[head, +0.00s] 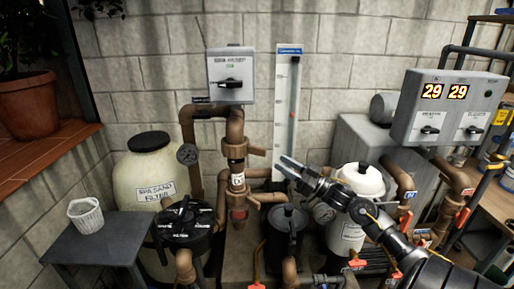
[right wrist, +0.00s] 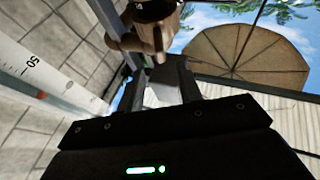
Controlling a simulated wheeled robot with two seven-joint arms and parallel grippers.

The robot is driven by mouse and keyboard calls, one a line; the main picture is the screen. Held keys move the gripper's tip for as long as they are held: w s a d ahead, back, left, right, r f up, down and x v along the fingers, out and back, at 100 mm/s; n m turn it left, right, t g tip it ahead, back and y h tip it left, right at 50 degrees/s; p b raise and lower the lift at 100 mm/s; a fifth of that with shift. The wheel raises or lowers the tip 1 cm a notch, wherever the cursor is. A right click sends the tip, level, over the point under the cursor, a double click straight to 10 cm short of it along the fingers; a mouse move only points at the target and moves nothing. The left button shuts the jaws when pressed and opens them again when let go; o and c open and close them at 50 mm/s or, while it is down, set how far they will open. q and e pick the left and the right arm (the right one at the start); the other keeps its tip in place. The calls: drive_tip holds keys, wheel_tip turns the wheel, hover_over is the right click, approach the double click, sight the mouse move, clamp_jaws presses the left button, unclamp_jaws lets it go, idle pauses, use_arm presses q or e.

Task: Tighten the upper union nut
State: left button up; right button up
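The upper union nut (head: 234,148) is a brown ring on the vertical pipe in the middle of the head view, with a short lug (head: 257,151) sticking out to the right. My right gripper (head: 283,167) is right of the lug and slightly lower in the picture, with its two fingers apart. In the right wrist view, a brown fitting (right wrist: 152,13) shows at the top, its lug (right wrist: 158,42) pointing toward the gap between the open fingers (right wrist: 159,75). I see no clear contact, and nothing is held. My left gripper is not in view.
A tall white gauge board (head: 288,100) stands behind the gripper. A tagged lower fitting (head: 238,182) sits below the nut, and a pressure gauge (head: 187,154) is to its left. A dark pump lid (head: 288,216) and a white canister (head: 360,182) stand close by.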

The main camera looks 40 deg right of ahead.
sight(258, 147)
drive_tip(key=p+x, duration=0.1)
drive_tip(key=x, duration=0.2)
drive_tip(key=p+x, duration=0.1)
drive_tip(key=x, duration=0.2)
drive_tip(key=p+x, duration=0.2)
drive_tip(key=x, duration=0.2)
drive_tip(key=shift+s+r, duration=0.1)
drive_tip(key=shift+r, duration=0.15)
drive_tip(key=shift+w+a, duration=0.2)
drive_tip(key=shift+w, duration=0.2)
drive_tip(key=shift+r, duration=0.1)
clamp_jaws()
